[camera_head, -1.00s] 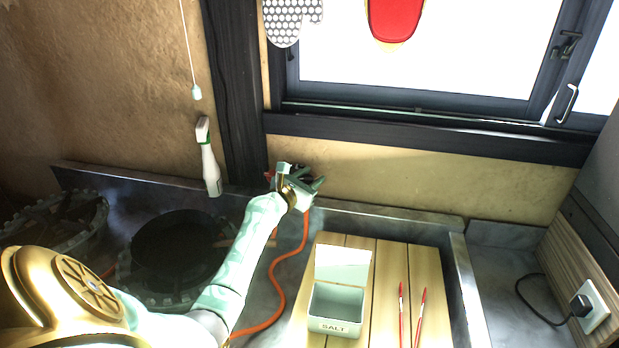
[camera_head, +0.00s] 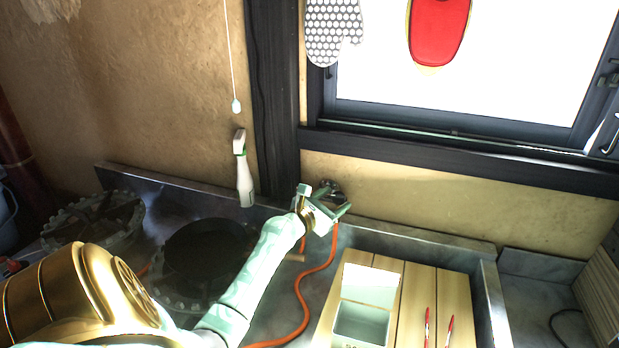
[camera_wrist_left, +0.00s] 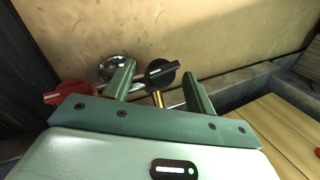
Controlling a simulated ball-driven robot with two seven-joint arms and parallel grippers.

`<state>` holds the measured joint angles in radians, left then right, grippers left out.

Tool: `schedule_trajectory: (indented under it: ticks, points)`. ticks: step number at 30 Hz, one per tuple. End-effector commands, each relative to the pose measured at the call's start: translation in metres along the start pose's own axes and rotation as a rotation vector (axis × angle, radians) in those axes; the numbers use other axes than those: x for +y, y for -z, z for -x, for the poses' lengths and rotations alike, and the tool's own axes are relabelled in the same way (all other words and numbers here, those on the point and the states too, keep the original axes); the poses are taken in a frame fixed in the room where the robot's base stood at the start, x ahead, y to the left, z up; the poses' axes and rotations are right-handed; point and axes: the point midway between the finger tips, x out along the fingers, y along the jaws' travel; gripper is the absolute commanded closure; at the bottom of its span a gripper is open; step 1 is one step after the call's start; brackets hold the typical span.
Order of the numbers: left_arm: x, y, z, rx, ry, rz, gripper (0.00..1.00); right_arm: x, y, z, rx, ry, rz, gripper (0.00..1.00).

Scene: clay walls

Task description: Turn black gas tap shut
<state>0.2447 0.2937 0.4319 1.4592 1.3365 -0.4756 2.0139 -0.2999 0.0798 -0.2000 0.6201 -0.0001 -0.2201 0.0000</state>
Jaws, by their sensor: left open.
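The black gas tap (camera_wrist_left: 161,72) shows in the left wrist view as a round black knob with a pale mark on its bar, on a brass stem by the clay wall. My left gripper (camera_wrist_left: 158,80) is open, with one green finger on each side of the tap in that view. I cannot tell whether either finger touches it. In the head view my left gripper (camera_head: 329,203) is at the wall below the window, and it mostly hides the tap. My right gripper is not in view.
A red tap (camera_wrist_left: 68,93) and a round metal fitting (camera_wrist_left: 113,68) sit left of the black tap. An orange hose (camera_head: 303,290) runs below.

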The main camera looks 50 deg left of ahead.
Motion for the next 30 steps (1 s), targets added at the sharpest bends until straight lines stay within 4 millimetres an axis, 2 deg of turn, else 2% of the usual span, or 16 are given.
schedule_trajectory:
  ticks: [1, 6, 12, 18, 26, 27, 30]
  points:
    - [0.001, -0.004, 0.016, 0.002, 0.000, -0.001, 0.45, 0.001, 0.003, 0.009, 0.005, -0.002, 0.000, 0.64]
    - [0.001, -0.002, 0.063, 0.002, 0.001, -0.002, 0.45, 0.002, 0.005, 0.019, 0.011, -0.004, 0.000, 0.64]
    - [0.000, 0.000, 0.106, 0.002, 0.001, 0.000, 0.45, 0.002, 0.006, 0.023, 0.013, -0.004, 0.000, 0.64]
    - [0.001, 0.000, 0.124, 0.000, -0.001, 0.001, 0.45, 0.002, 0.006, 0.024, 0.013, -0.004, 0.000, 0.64]
    - [0.001, 0.000, 0.126, 0.000, -0.001, 0.001, 0.45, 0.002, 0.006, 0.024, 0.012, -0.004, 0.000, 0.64]
    - [0.001, 0.000, 0.126, 0.000, -0.001, 0.001, 0.50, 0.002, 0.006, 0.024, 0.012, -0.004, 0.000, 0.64]
    - [-0.003, -0.004, 0.124, -0.017, -0.014, 0.013, 0.78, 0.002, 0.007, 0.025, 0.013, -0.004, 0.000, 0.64]
